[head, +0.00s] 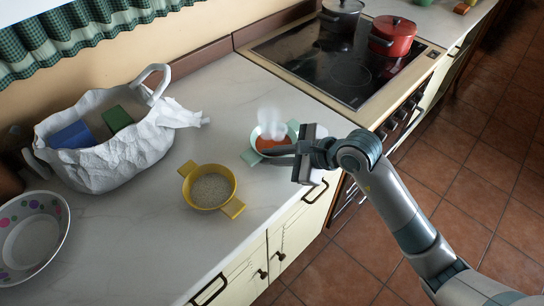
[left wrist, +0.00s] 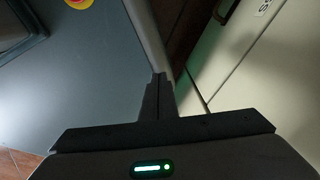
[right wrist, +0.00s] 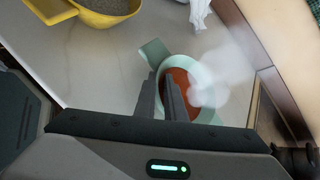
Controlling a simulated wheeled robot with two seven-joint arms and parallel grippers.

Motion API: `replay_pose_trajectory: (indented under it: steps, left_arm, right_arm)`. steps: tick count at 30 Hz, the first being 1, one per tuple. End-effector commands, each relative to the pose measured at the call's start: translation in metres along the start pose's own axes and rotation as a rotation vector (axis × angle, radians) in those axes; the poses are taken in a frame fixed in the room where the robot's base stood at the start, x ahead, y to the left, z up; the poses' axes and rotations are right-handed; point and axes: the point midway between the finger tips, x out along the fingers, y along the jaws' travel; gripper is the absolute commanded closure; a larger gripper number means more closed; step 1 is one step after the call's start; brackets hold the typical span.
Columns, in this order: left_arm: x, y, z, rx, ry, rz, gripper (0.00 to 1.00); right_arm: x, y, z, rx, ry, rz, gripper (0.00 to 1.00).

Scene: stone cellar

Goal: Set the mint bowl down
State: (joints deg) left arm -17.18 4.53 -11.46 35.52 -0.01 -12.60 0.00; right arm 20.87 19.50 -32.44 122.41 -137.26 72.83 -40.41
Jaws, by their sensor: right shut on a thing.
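The mint bowl (head: 293,128) has side handles and holds steaming orange-red soup. It is over the white counter beside the hob, roughly level; I cannot tell whether its base touches the counter. My right gripper (head: 294,152) is shut on the bowl's near side, and the arm partly hides it. In the right wrist view, the fingers (right wrist: 166,88) overlap the near edge of the mint bowl (right wrist: 207,75), with one mint handle (right wrist: 153,52) free. My left gripper (left wrist: 159,82) appears shut and empty in the left wrist view, away from the bowl.
A yellow bowl (head: 187,169) of pale grainy food stands left of the mint bowl. A white bag (head: 115,160) with boxes and a dotted plate (head: 57,212) are farther left. The hob (head: 300,55) holds a red pot (head: 393,40) and a dark pot (head: 342,18). Counter (head: 225,110) behind is clear.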

Motion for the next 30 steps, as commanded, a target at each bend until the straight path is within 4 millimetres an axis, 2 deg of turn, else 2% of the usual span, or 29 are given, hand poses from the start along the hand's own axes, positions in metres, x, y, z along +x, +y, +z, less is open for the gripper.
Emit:
replay_pose_trajectory:
  steps: [8,9,11,24,30]
  left_arm:
    - [0.001,0.0,-0.001,0.0,0.002,0.0,1.0]
    - [0.001,0.0,-0.002,0.0,0.005,0.0,1.0]
    - [0.001,0.0,-0.004,0.0,0.009,0.0,1.0]
    - [-0.001,0.0,-0.004,0.001,0.007,0.0,1.0]
    - [-0.01,-0.001,0.0,0.001,-0.001,-0.001,1.0]
  right_arm:
    - [0.0,0.0,0.0,-0.002,-0.002,-0.002,1.0]
    - [0.001,0.0,-0.001,0.0,0.0,0.0,0.85]
    - [0.0,0.0,0.0,0.0,0.0,0.0,0.71]
    - [-0.001,-0.001,0.001,0.0,0.0,0.0,0.7]
    - [-0.021,-0.002,0.001,-0.001,0.001,-0.001,0.7]
